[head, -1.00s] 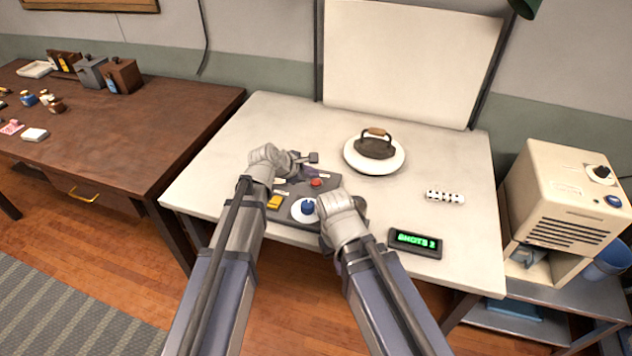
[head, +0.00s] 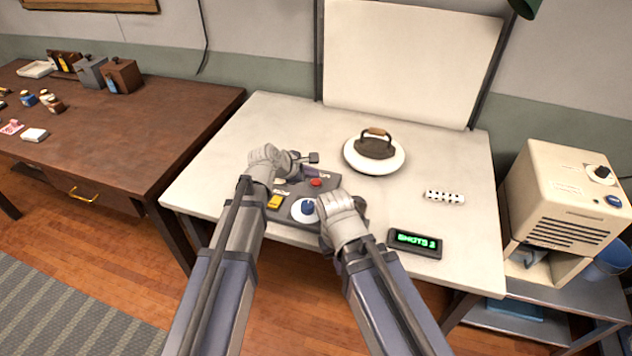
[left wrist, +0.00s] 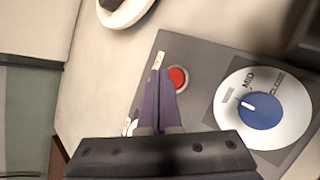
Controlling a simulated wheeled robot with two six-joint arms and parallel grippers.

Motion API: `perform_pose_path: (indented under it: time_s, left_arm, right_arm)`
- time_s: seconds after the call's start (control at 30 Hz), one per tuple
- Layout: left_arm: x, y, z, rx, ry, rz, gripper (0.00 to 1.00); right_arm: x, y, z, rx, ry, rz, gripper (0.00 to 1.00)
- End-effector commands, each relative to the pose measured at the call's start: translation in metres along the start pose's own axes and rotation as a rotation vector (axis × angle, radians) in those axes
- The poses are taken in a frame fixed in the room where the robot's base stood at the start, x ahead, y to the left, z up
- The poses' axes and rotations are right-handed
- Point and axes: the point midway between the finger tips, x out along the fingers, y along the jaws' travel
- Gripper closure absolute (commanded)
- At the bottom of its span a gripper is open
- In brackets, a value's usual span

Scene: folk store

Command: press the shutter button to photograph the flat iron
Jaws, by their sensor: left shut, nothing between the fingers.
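The dark flat iron (head: 375,148) with a wooden handle sits on a round white stand (head: 397,163) on the table. A grey control panel (head: 325,181) lies near the table's front edge. Its red button (head: 316,182) also shows in the left wrist view (left wrist: 179,78). My left gripper (head: 314,174) is shut and empty over the panel. In the left wrist view its purple fingers (left wrist: 160,72) are right beside the button; contact cannot be told. My right gripper (head: 345,214) is over the panel's right end, its fingers hidden by my arm.
A blue knob (left wrist: 262,110) on a white dial marked MID and CLOSE sits on the panel. A yellow piece (head: 274,202) is at its left. A display (head: 415,242) with green text stands right. A white backdrop (head: 410,60) rises behind. A cream machine (head: 565,200) stands right.

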Motion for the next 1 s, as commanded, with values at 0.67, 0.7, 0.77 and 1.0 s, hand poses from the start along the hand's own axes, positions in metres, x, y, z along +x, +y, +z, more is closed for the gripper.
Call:
perform_pose_path:
  time_s: [0.67,0.7,0.77,1.0]
  left_arm:
    - [0.006,-0.004,-0.004,0.000,0.000,0.000,1.00]
    - [0.006,-0.004,-0.004,0.000,0.000,0.000,1.00]
    - [0.006,-0.005,-0.005,0.000,0.000,0.000,1.00]
    - [0.008,-0.006,-0.006,0.000,0.000,0.000,1.00]
  right_arm:
    - [0.009,-0.001,-0.001,0.000,0.000,0.000,1.00]
    - [0.009,-0.001,-0.001,0.000,0.000,0.000,1.00]
    - [0.009,-0.001,-0.001,0.000,0.000,0.000,1.00]
    - [0.012,-0.001,-0.001,0.000,0.000,0.000,1.00]
